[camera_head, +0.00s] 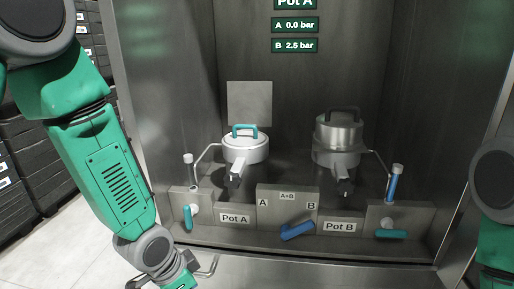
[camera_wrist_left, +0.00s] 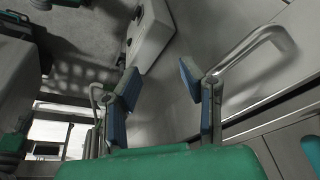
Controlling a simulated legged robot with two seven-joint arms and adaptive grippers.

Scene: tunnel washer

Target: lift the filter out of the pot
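My right gripper is out of view; only part of the right arm shows.
A display (camera_head: 295,33) reads A 0.0 bar, B 2.5 bar. A blue selector lever (camera_head: 297,231) and teal levers (camera_head: 188,217) line the front panel. A bent metal bar handle (camera_wrist_left: 268,48) is close beside the left gripper's right finger. Black crates (camera_head: 35,150) stand at left.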

